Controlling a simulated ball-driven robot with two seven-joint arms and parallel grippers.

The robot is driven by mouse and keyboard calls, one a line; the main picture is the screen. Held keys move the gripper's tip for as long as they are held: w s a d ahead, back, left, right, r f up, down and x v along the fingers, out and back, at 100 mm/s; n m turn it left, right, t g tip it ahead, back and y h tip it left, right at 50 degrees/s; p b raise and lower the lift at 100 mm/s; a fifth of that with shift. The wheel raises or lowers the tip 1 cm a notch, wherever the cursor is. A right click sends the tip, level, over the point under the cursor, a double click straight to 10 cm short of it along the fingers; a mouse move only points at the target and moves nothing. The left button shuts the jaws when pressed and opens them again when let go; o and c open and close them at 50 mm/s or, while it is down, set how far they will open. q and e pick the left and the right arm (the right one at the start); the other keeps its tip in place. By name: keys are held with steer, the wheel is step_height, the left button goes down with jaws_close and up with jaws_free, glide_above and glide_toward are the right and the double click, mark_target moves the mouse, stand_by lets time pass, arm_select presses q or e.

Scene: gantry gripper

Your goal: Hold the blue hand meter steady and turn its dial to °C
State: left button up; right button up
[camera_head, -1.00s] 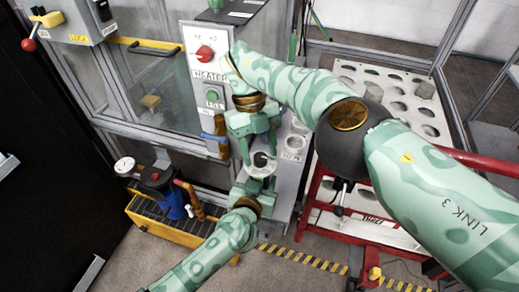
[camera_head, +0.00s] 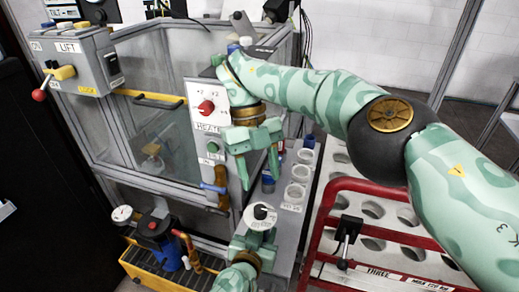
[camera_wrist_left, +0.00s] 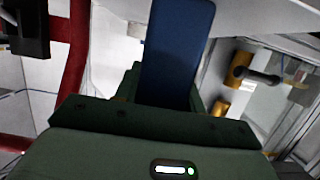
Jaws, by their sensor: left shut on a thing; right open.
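The blue hand meter shows in the left wrist view as a dark blue slab (camera_wrist_left: 178,50) standing up between the fingers of my left gripper (camera_wrist_left: 165,95). In the head view its white round dial face (camera_head: 260,216) with a black knob faces up, and my left gripper (camera_head: 254,243) is shut on the meter from below. The dial's marks are too small to read. My right gripper (camera_head: 259,181) is open and empty, fingers pointing down, above the dial and apart from it. Most of the meter's body is hidden in the head view.
A grey ledge with white round holders (camera_head: 295,193) lies right of the meter. A heater panel with a red knob (camera_head: 206,107) stands behind left. A red-framed rack (camera_head: 345,184) is at right. A yellow crate (camera_head: 150,272) with a blue pump (camera_head: 160,240) stands lower left.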

arm_select(q)
steer(key=o, duration=1.3)
steer(key=v, duration=1.2)
